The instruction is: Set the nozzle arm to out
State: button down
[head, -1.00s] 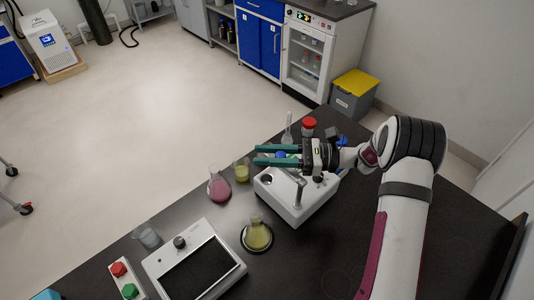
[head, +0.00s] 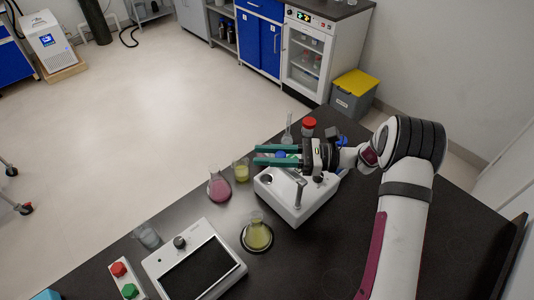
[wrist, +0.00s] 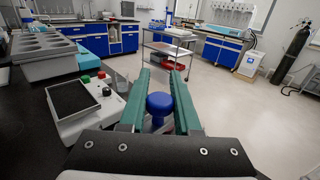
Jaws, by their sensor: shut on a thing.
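The white device (head: 318,208) stands on the dark bench, with a grey metal arm (head: 299,190), which looks like the nozzle arm, angled over its top. My gripper (head: 256,155) is level above the back of the device, its green fingers pointing left. It is shut on a blue knob (head: 281,155). In the wrist view the blue knob (wrist: 160,103) sits between the two green fingers, near their base. The fingers hide part of the device's back, and what the knob joins is hidden.
A pink flask (head: 219,188), a small yellow beaker (head: 241,171) and a yellow flask (head: 257,235) on a round dark base stand close by. A red-capped container (head: 309,124) is behind my gripper. A panel with a dark screen (head: 203,268) lies at the front left.

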jog(key=shift+s+g, duration=0.15)
jog(key=shift+g, duration=0.15)
jog(key=shift+s+a+n+g+h, duration=0.2)
jog(key=shift+s+n+g+h, duration=0.2)
jog(key=shift+s+n+g, duration=0.55)
jog(key=shift+s+a+n+g+h, duration=0.25)
jog(key=shift+s+n+g+h, duration=0.2)
jog(key=shift+n+g, duration=1)
jog(key=shift+s+a+n+g+h, duration=0.3)
jog(key=shift+s+n+g, duration=0.4)
jog(key=shift+g, duration=1.1)
jog(key=shift+s+d, duration=0.1)
jog(key=c, duration=0.6)
grip_release()
